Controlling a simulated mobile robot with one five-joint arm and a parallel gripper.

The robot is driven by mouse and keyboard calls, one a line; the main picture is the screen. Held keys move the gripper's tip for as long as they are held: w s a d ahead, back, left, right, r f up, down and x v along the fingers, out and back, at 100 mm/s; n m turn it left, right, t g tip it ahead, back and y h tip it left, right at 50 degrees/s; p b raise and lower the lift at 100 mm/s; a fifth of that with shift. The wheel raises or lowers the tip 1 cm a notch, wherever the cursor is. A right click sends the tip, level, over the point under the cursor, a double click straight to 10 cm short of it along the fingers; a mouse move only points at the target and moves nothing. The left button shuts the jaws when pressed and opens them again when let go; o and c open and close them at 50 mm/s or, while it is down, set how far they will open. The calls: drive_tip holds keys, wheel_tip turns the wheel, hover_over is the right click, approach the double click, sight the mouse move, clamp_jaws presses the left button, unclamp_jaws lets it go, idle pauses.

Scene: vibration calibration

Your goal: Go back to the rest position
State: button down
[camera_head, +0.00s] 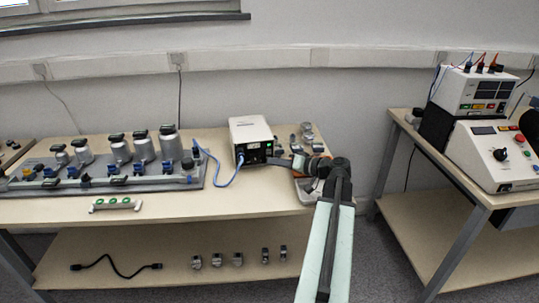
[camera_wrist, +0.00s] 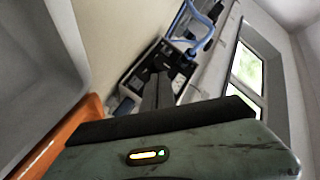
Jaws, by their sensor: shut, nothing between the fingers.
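My gripper (camera_head: 274,161) is in front of the right side of a white instrument box (camera_head: 250,131) with a dark front panel on the left table. In the wrist view my gripper (camera_wrist: 163,78) has its dark fingers together, with nothing between them. The fingertips point at the dark front panel (camera_wrist: 150,68) of the box. I cannot tell whether they touch it. My arm reaches up from the bottom of the head view and bends left over the table's right end.
A blue cable (camera_head: 214,165) runs from the box to a grey rig (camera_head: 105,181) with several metal canisters. A green-marked level (camera_head: 116,204) lies on the table (camera_head: 180,210). Small metal parts sit behind my gripper. A right table (camera_head: 440,175) holds two control units (camera_head: 490,150); floor shows between the tables.

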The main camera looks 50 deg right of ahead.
drive_tip(key=shift+s+a+r, duration=0.15)
drive_tip(key=shift+s+a, duration=0.55)
drive_tip(key=shift+s, duration=0.35)
drive_tip(key=shift+r, duration=0.1)
